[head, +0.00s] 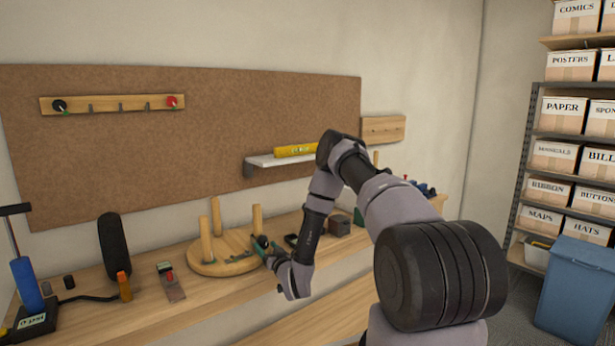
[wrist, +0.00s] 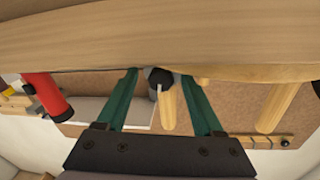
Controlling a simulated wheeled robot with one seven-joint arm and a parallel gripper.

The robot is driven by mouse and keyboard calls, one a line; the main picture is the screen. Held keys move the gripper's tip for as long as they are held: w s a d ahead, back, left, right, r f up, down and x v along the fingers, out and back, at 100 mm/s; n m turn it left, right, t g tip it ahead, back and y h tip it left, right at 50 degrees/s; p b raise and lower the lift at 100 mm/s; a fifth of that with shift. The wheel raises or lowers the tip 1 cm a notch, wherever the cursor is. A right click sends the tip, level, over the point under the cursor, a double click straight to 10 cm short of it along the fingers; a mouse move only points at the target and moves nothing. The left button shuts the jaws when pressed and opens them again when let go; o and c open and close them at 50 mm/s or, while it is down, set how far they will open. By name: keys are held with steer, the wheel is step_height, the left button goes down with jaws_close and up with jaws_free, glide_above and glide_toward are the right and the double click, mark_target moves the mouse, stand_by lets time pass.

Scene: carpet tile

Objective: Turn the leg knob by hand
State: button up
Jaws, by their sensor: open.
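A round wooden stool top (head: 209,263) lies on the bench with its legs (head: 217,217) pointing up. A dark faceted knob (wrist: 160,77) with a pale line on its face shows in the wrist view by the base of a leg (wrist: 170,112). In the head view a small dark part (head: 262,241), likely this knob, is partly covered by my gripper. My gripper (head: 266,247) is at the right side of the stool top. In the wrist view its green fingers (wrist: 158,82) are open, one on each side of the knob. Contact with the knob cannot be told.
A blue pump (head: 27,283) is far left. A shelf with a yellow level (head: 295,150) hangs above. A red cylinder (wrist: 45,96) shows in the wrist view.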

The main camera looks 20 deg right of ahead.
steer(key=shift+a+r+m, duration=0.1)
steer(key=shift+m, duration=0.7)
steer(key=s+d, duration=0.2)
steer(key=s, duration=0.8)
steer(key=w+d+r+g, duration=0.2)
steer(key=w+d+r, duration=0.1)
steer(key=r, duration=0.4)
steer(key=w+d+r+g, duration=0.2)
steer(key=w+d+r, duration=0.1)
steer(key=r, duration=0.3)
steer(key=s+d+r+g+h, duration=0.1)
steer(key=s+r+g, duration=0.1)
steer(key=r, duration=0.5)
steer(key=s+d+r+g+h, duration=0.1)
steer(key=s+d+r+h, duration=0.1)
steer(key=s+r, duration=0.3)
steer(key=shift+s+d+r+g, duration=0.15)
steer(key=shift+s+r+g, duration=0.2)
steer(key=shift+r, duration=1.1)
steer(key=shift+w+r, duration=0.1)
